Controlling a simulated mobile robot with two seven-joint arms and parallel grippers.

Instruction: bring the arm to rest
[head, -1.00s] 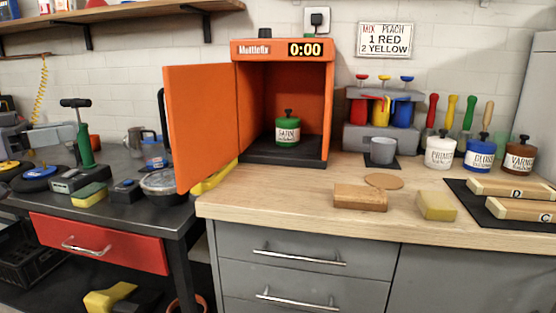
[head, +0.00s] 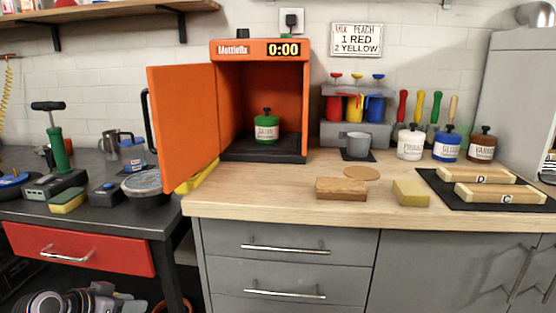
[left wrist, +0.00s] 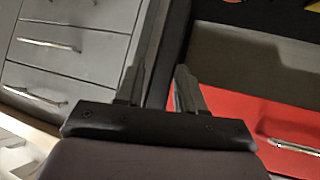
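My left gripper shows in the left wrist view (left wrist: 160,78) with its two dark fingers apart and nothing between them. It points toward the grey drawers (left wrist: 70,50) and the red drawer (left wrist: 250,120). In the head view, grey and dark parts of what looks like my left arm show at the bottom left, low in front of the red drawer (head: 110,252); the fingers cannot be made out there. My right gripper is in neither view.
The orange cabinet (head: 260,50) has its door (head: 184,125) swung open, with a green can (head: 267,127) inside.

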